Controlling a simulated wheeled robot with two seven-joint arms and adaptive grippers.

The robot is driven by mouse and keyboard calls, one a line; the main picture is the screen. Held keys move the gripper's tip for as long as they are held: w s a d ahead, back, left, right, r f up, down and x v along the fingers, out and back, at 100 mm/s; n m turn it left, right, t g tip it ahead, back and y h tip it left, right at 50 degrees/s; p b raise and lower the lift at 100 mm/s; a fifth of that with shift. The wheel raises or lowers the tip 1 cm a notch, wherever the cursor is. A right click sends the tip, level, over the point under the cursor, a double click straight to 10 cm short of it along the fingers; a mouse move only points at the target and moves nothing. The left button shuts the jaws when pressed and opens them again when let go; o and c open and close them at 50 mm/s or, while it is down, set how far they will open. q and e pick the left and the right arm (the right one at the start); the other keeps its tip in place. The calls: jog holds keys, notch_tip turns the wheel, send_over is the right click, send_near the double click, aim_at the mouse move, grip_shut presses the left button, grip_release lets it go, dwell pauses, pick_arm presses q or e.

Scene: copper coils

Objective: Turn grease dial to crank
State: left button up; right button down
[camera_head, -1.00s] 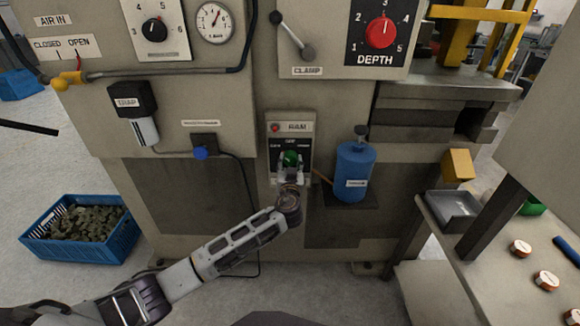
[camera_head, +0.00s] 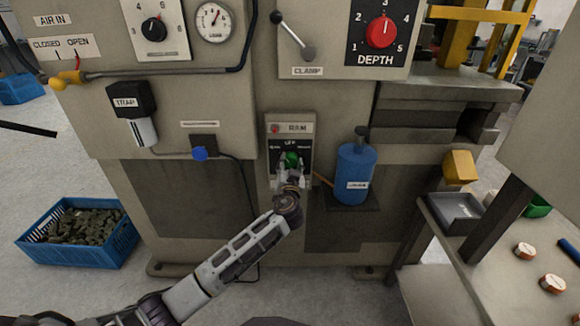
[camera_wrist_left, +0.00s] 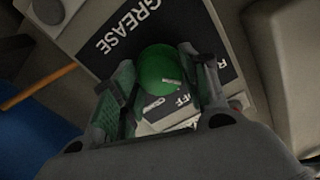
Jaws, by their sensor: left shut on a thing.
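The green grease dial (camera_head: 290,159) sits on a small black panel (camera_head: 304,148) on the machine's front. Tiny lettering around it is mostly blurred, with OFF above the dial. My left gripper (camera_head: 290,177) reaches up from below and is shut on the dial. In the left wrist view, the dial (camera_wrist_left: 160,70) sits between the two fingers of the left gripper (camera_wrist_left: 160,82). A small pale mark shows near its lower right edge. The word GREASE (camera_wrist_left: 126,28) is readable on the black plate. Which position the dial points to is unclear. My right gripper is not in view.
A blue bottle (camera_head: 355,177) stands on a shelf just right of the panel, close to the gripper. A hanging cable (camera_head: 246,185) runs left of it. A clamp lever (camera_head: 293,35) and red depth dial (camera_head: 382,33) are above. A blue crate (camera_head: 70,262) stands on the floor.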

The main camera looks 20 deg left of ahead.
pick_arm(q)
jog(key=shift+m, duration=0.4)
jog(key=shift+m+p, duration=0.3)
jog(key=shift+m, duration=0.3)
jog(key=m+p, duration=0.3)
jog(key=m, duration=0.4)
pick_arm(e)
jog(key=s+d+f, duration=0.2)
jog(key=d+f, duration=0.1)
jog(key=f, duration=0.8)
pick_arm(q)
jog(key=m+p, duration=0.3)
jog(key=m, duration=0.2)
jog(key=shift+m+p, duration=2.25)
jog(key=shift+m, duration=0.85)
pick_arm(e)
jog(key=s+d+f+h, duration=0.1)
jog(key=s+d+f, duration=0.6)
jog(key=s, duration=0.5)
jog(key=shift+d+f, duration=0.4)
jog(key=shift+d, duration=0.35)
pick_arm(q)
jog(key=o, duration=1)
